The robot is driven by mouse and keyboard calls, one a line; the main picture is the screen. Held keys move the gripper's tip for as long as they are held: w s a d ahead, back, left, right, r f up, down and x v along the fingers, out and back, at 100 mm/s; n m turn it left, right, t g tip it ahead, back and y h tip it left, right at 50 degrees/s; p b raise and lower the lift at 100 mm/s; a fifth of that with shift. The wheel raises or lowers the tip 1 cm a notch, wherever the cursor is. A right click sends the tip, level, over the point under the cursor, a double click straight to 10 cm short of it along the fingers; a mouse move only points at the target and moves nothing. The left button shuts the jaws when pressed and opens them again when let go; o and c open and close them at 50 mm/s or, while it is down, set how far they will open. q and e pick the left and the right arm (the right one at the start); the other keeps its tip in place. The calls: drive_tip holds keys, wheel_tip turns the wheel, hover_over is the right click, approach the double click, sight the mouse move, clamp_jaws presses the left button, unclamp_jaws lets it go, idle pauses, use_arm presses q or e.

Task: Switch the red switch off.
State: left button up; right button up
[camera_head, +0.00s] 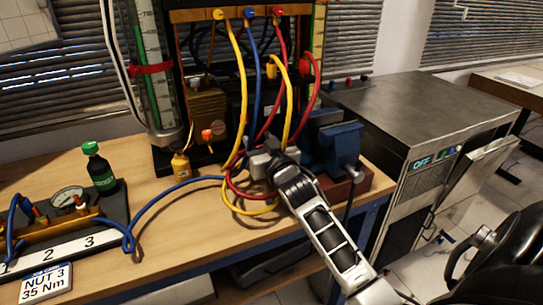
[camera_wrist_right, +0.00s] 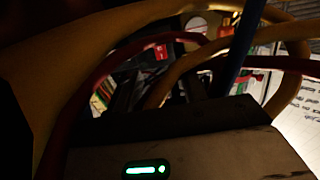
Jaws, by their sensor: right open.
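I cannot make out the red switch for certain. The grey cabinet (camera_head: 395,115) on the right has a lit OFF label (camera_head: 421,162) with small coloured buttons beside it. In the wrist view a small red patch (camera_wrist_right: 160,50) shows behind the hoses, too dim to identify. My right gripper (camera_head: 268,167) is open, low over the bench among the hoses, left of the blue vise (camera_head: 339,146). Its fingertips are partly hidden by hoses and a grey block. My left gripper is not in view.
Yellow, blue and red hoses (camera_head: 239,80) hang from the rig and loop around my right gripper. A green-capped bottle (camera_head: 99,170) and a gauge (camera_head: 68,197) stand at the left. The bench front (camera_head: 180,235) is clear.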

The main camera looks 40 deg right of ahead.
drive_tip(key=v, duration=0.7)
drive_tip(key=shift+s, duration=0.3)
drive_tip(key=shift+a, duration=0.1)
